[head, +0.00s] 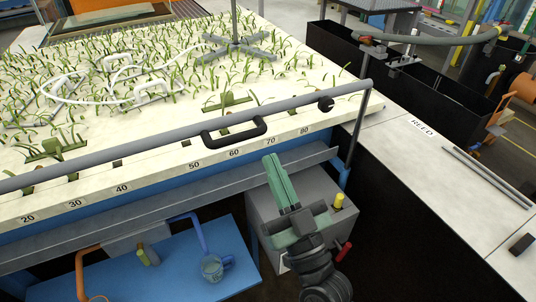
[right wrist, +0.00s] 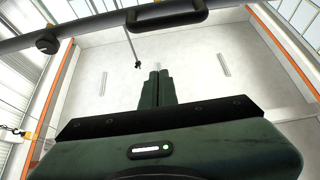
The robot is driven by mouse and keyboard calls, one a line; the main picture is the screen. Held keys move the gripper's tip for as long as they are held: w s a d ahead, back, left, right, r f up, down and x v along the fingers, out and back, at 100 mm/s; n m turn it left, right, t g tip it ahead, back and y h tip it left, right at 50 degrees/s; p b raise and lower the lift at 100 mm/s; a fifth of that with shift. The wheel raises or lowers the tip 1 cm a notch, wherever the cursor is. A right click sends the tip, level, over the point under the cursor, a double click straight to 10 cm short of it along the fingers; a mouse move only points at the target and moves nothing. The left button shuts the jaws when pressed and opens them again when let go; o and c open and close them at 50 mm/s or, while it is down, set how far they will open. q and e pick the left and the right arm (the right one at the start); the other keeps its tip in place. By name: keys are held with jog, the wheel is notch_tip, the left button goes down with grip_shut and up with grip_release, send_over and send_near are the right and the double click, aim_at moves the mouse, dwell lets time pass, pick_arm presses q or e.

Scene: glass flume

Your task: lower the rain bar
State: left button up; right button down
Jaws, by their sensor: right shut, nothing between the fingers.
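The rain bar (head: 150,143) is a long grey pipe running across the front of the planted bed. It stands raised above the scale edge, with an arm bent down at its right end. A black handle (head: 240,136) hangs from its middle; it also shows at the top of the right wrist view (right wrist: 168,15). My right gripper (head: 270,158) is shut and empty, fingers pointing up. In the head view its tips lie just below and right of the handle, apart from it. My left gripper is not in view.
A numbered scale (head: 165,178) runs along the bed's front edge, above a blue beam (head: 95,205). A grey box (head: 290,215) with yellow and red handles stands behind my right gripper. A pale ledge labelled REED (head: 422,128) lies at right.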

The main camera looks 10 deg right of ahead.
notch_tip(320, 180, up, 5)
jog(key=p, duration=0.4)
send_over(253, 135)
jog(key=s, duration=0.3)
jog(key=f, duration=0.1)
jog(key=w+f, duration=0.1)
jog(key=f, duration=0.1)
jog(key=shift+f, duration=0.7)
